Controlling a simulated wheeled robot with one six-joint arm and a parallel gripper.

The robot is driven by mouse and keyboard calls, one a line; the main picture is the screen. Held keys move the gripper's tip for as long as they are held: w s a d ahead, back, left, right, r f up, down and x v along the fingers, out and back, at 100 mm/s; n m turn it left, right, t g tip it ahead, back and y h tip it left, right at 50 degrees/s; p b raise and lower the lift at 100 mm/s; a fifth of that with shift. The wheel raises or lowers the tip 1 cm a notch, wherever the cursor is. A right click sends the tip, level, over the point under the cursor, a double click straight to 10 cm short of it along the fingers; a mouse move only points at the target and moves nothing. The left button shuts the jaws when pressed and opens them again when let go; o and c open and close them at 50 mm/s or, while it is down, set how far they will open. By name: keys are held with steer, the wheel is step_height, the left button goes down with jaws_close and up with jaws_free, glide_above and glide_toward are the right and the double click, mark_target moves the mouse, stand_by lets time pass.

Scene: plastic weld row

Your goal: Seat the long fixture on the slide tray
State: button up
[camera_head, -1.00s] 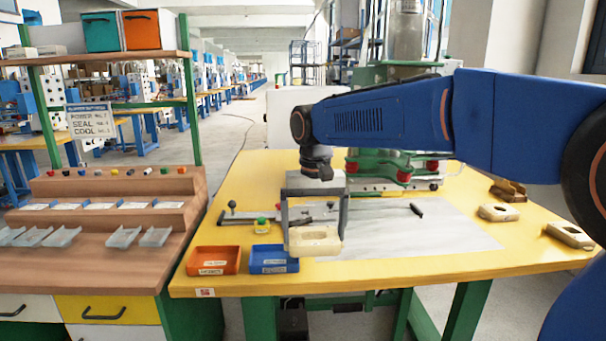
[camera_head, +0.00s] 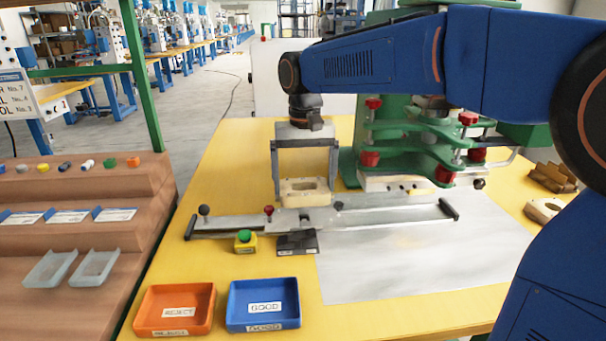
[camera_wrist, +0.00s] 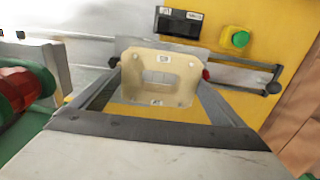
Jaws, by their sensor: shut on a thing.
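My gripper (camera_head: 305,176) is shut on a cream fixture (camera_head: 304,199), a block with a long opening, held level between the two fingers. The wrist view also shows the fixture (camera_wrist: 134,86) between the fingers, with small labels too blurred to read. The slide tray (camera_head: 385,217) is a flat metal piece lying left to right on the table, with a black bar handle at its right end. The fixture hangs at the tray's back edge, left of its middle. Whether it touches the tray cannot be told. The tray also shows in the wrist view (camera_wrist: 228,74).
A green press (camera_head: 400,150) with red knobs stands close right of my gripper. Orange (camera_head: 145,322) and blue (camera_head: 235,318) bins are in front. Another cream fixture (camera_head: 541,211) lies right.

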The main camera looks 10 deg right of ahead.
steer(key=shift+f, duration=2.5)
steer(key=shift+s+f, duration=0.1)
steer(key=shift+f, duration=0.4)
steer(key=o, duration=0.9)
steer(key=shift+c, duration=0.2)
step_height(320, 180, up, 7)
stand_by(0.7)
steer(key=shift+s, duration=0.1)
